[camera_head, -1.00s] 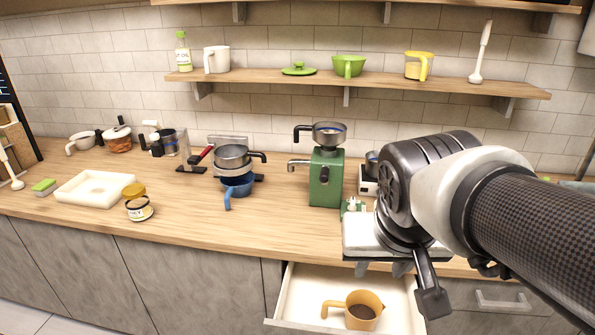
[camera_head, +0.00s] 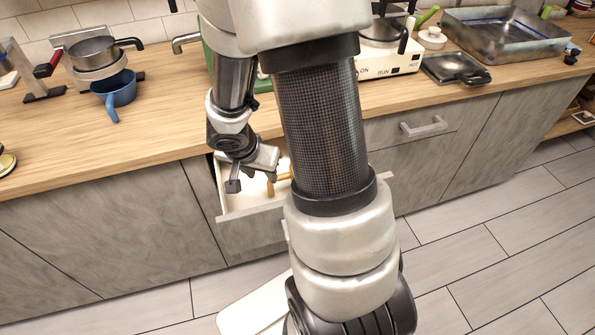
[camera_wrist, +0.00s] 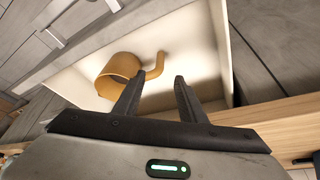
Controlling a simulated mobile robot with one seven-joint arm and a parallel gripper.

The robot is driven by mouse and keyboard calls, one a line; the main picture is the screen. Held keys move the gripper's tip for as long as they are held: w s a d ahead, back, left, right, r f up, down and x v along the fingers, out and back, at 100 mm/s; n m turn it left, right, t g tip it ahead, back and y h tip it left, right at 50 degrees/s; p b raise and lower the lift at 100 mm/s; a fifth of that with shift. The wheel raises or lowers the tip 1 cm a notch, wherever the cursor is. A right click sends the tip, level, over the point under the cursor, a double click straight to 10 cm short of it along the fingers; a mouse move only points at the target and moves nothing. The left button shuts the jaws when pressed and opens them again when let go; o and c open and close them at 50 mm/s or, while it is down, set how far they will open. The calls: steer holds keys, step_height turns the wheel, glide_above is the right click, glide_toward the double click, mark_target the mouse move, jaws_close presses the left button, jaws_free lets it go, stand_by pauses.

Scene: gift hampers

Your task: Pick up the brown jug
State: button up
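The brown jug (camera_wrist: 113,85), an orange-brown pot with a curved side handle (camera_wrist: 155,72), sits inside an open white drawer (camera_wrist: 192,45) in the wrist view. In the head view only a sliver of the jug (camera_head: 283,177) shows, since my arm covers most of it. My gripper (camera_wrist: 159,78) is open, with its two dark fingers apart and their tips at either side of the handle's lower part in the picture. Whether the fingers touch the jug or reach down around the handle, I cannot tell. In the head view my gripper (camera_head: 252,180) is over the drawer's left part.
The wooden counter (camera_head: 150,125) runs above the drawer. A blue pan (camera_head: 115,90) stands on it at left, and a white hot plate (camera_head: 390,65) and metal tray (camera_head: 510,35) at right. The tiled floor (camera_head: 470,260) is clear.

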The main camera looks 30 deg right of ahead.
mark_target(271, 187)
steer(key=b+x, duration=0.4)
steer(key=x, duration=0.9)
steer(key=shift+w, duration=0.1)
steer(key=shift+r, duration=0.1)
